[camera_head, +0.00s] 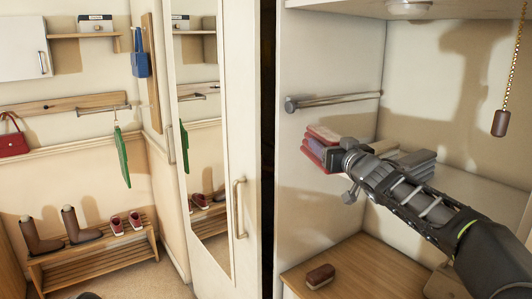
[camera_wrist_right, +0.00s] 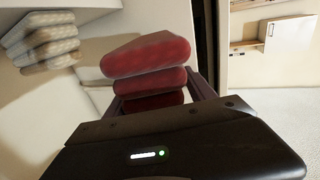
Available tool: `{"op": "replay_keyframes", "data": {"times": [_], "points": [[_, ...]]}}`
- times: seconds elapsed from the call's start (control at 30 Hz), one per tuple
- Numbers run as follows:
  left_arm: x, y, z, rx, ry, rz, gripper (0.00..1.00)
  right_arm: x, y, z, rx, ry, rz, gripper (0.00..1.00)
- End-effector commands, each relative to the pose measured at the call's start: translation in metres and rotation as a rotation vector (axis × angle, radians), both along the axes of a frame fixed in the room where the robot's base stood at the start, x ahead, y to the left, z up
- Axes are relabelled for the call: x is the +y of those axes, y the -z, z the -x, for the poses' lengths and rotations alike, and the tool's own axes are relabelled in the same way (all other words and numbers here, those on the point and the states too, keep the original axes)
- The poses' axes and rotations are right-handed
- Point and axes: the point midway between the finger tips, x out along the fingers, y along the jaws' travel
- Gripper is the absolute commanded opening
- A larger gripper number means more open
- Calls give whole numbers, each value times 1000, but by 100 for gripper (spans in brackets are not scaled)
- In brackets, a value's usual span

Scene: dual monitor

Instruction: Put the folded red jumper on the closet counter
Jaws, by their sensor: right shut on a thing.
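The folded red jumper (camera_head: 318,154) is held up inside the open closet, beside its left wall, above the wooden counter (camera_head: 358,248). It also shows in the right wrist view (camera_wrist_right: 150,55) as a thick red stack of folds between the fingers. My right gripper (camera_head: 335,160) is shut on the jumper; its arm comes in from the lower right. In the right wrist view my right gripper (camera_wrist_right: 160,100) shows its fingers on either side of the lower folds. My left gripper is not in view.
A brown brush (camera_head: 320,276) lies on the counter's front left. A grey folded stack (camera_head: 418,160) shows behind my arm. A rod (camera_head: 335,99) juts from the closet's left wall, above the jumper. A mirrored door (camera_head: 213,150) stands left of the closet. A pull chain (camera_head: 520,50) hangs at right.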

Motion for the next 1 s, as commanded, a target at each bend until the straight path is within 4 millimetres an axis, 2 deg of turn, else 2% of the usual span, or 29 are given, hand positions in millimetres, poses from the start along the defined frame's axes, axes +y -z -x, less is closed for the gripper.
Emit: {"op": "replay_keyframes", "data": {"times": [0.17, 0.27, 0.3, 0.47, 0.6, 0.7, 0.83, 0.9, 1.0], "points": [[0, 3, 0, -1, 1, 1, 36, 22, 45, 12, 4, -50, -2, 7], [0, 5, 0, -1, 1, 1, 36, 29, 86, 27, 6, -56, -3, 7], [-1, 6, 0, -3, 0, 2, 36, 29, 104, 35, 7, -48, -4, 7], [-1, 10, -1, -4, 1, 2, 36, 15, 187, 76, 10, 46, -3, 7], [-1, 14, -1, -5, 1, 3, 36, -8, 260, 121, 13, 161, 2, 7], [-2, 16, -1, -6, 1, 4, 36, -20, 305, 149, 13, 216, 4, 7], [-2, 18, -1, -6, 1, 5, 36, -25, 346, 173, 9, 240, 4, 7], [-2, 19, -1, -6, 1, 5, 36, -26, 360, 180, 6, 241, 4, 7], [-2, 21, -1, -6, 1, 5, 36, -31, 369, 182, 0, 250, 1, 7]]}}
